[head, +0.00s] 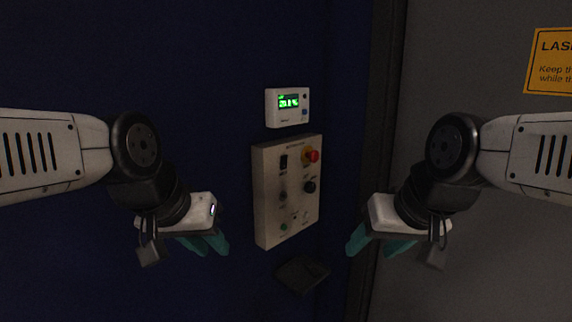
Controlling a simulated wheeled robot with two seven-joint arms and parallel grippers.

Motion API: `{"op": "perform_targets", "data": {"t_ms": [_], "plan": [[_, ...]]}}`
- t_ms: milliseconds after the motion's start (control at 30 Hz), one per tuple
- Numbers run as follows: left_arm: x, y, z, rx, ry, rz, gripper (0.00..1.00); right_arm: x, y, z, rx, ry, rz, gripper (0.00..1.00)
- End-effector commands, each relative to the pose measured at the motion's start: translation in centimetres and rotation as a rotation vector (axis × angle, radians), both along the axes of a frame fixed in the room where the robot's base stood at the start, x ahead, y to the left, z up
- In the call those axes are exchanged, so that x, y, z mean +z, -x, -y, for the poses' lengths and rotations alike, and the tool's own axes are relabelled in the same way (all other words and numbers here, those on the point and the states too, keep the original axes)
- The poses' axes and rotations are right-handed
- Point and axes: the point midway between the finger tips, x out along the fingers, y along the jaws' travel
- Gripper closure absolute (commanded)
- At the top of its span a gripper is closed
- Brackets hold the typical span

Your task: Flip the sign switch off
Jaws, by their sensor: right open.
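A beige control box (289,192) is mounted on the dark blue wall in the middle of the head view. It carries a black rocker switch (284,162) at upper left, a red mushroom button (313,156) on a yellow base, a dark knob (309,186) and smaller controls below. The labels are too small to read, so I cannot tell which control is the sign switch. My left gripper (207,245), with teal fingers, is left of the box and apart from it; its finger gap is unclear. My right gripper (376,244) is open and empty, right of the box.
A white wall unit (287,107) with a lit green display is above the box. A dark flat object (302,273) is below it. A grey panel with a yellow laser warning sign (550,62) is at right. Space in front of the box looks clear.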

Motion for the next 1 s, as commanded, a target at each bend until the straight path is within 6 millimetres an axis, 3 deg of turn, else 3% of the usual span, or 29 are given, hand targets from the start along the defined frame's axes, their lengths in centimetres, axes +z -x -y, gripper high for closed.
{"op": "perform_targets", "data": {"t_ms": [33, 100, 233, 367, 567, 700, 833, 1000], "plan": [[0.1, -0.2, 0.0, -0.004, -0.002, 0.0, 0.86, 0.0, 0.0, 0.0, 0.0, 0.0, 0.0, 0.45], [0.5, -0.7, 0.1, -0.016, -0.013, -0.002, 1.0, 0.0, 0.0, 0.0, 0.0, 0.0, 0.0, 0.45], [2.2, -3.0, 0.6, -0.074, -0.067, -0.007, 1.0, 0.0, 0.0, 0.0, 0.0, 0.0, 0.0, 0.45], [4.7, -7.1, 1.9, -0.156, -0.158, -0.005, 1.0, 0.0, 0.0, 0.0, 0.0, 0.0, 0.0, 0.45], [8.5, -14.2, 5.9, -0.273, -0.324, 0.028, 1.0, 0.0, 0.0, 0.0, 0.0, 0.0, 0.0, 0.45], [10.6, -18.6, 9.9, -0.334, -0.437, 0.067, 1.0, 0.0, 0.0, 0.0, 0.0, 0.0, 0.0, 0.45], [12.1, -21.5, 13.4, -0.369, -0.518, 0.108, 1.0, 0.0, 0.0, 0.0, 0.0, 0.0, 0.0, 0.45], [13.2, -23.4, 16.4, -0.389, -0.579, 0.145, 1.0, 0.0, 0.0, 0.0, 0.0, 0.0, 0.0, 0.45]]}}
